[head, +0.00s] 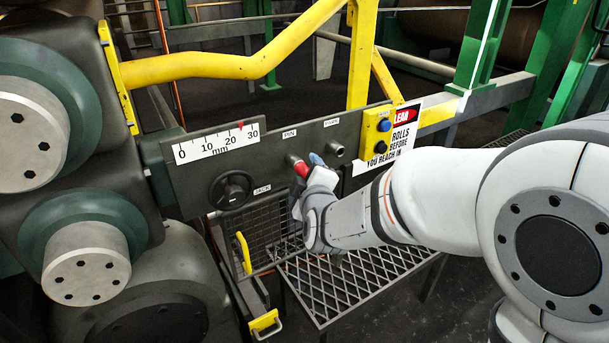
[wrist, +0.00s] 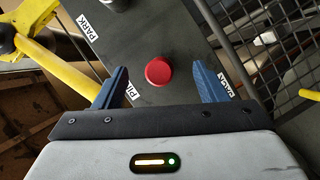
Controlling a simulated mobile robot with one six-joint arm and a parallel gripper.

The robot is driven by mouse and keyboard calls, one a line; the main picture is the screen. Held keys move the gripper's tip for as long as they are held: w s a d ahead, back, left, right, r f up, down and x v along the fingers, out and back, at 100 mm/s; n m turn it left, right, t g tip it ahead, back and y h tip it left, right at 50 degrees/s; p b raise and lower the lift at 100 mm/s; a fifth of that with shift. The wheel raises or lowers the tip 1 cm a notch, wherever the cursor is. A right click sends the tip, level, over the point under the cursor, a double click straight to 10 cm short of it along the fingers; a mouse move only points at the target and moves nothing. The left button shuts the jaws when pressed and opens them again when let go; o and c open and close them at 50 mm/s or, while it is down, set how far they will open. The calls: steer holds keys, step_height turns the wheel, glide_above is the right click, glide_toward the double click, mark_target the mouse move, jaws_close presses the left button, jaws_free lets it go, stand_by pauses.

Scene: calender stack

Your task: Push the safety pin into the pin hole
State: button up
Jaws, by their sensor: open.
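The safety pin shows as a round red head (head: 300,169), standing out from the dark panel at the place labelled PIN. In the wrist view the red head (wrist: 158,72) faces me, between my two blue fingers. My gripper (head: 308,167) is open, and in the wrist view its fingertips (wrist: 160,80) stand to either side of the head with a gap on each side. A grey collar (head: 291,159) shows behind the head at the panel. The pin hole itself is hidden, and I cannot tell how deep the pin sits.
The panel (head: 220,178) carries a millimetre scale (head: 217,143), a black jack knob (head: 234,189) and a grey socket (head: 337,149) under the right label. A yellow button box (head: 377,134) is to the right. Large rolls stand left; a mesh step (head: 355,280) lies below.

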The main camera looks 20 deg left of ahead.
steer(key=s+d+b, duration=0.1)
steer(key=s+d, duration=0.3)
steer(key=shift+d, duration=0.3)
stand_by(0.3)
steer(key=s+d+f+m+g+h+p, duration=0.1)
steer(key=s+d+m+g+h+p, duration=0.15)
steer(key=d+m, duration=0.4)
steer(key=s+d+m+g+h+p, duration=0.1)
steer(key=s+d+m+g+h, duration=0.15)
steer(key=d, duration=0.75)
steer(key=s+d+m+g+h+p, duration=0.1)
steer(key=s+d+m+g, duration=0.5)
steer(key=s+d, duration=0.6)
steer(key=m+h, duration=0.1)
steer(key=m, duration=0.1)
steer(key=shift+s+d+m, duration=0.2)
steer(key=shift+m, duration=0.2)
